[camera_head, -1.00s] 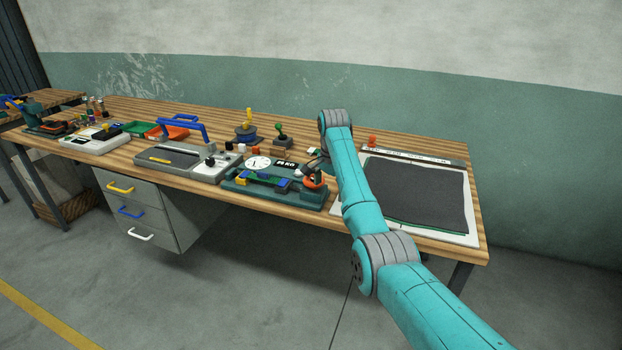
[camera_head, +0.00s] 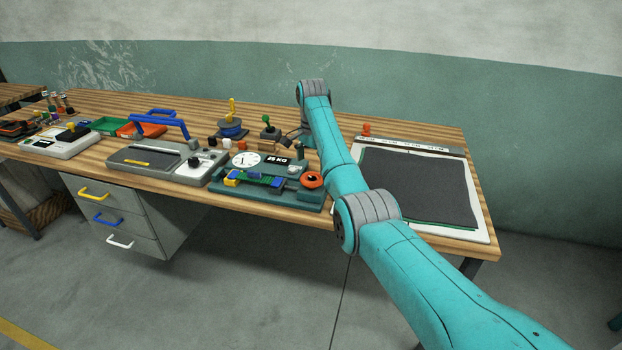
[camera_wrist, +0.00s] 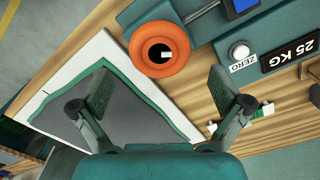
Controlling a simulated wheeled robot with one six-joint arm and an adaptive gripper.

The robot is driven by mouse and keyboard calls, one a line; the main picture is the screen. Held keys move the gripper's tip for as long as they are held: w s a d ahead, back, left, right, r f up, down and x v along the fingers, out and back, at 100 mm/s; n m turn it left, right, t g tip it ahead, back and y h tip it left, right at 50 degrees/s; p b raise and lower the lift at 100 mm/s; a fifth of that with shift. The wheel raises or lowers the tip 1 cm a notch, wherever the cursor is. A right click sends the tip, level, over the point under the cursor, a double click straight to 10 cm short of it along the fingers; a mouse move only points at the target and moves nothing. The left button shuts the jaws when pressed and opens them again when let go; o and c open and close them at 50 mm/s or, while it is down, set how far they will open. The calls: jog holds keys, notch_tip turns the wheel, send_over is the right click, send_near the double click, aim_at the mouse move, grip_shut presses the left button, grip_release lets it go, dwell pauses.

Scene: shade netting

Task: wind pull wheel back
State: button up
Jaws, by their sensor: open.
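The orange pull wheel (camera_head: 311,180) sits at the right end of the teal pull tester (camera_head: 290,197), which has a round white dial (camera_head: 246,159) and a display reading 25 KG (camera_head: 279,161). In the wrist view the wheel (camera_wrist: 139,48) is a thick ring with a dark hub, at top centre. My gripper (camera_wrist: 160,82) is open and empty. Its two fingers are spread wide, with the wheel ahead of the gap and apart from them. In the head view my gripper is small, dark and partly hidden by my arm, behind the wheel.
A dark sheet on a white board (camera_head: 484,230) lies right of the tester. A green-knobbed part (camera_head: 267,130) and blue spool (camera_head: 231,128) stand behind. A ZERO button (camera_wrist: 239,51) is near the wheel.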

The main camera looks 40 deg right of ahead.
aim_at(312, 177)
jog(key=shift+f, duration=2.8)
jog(key=c, duration=1.1)
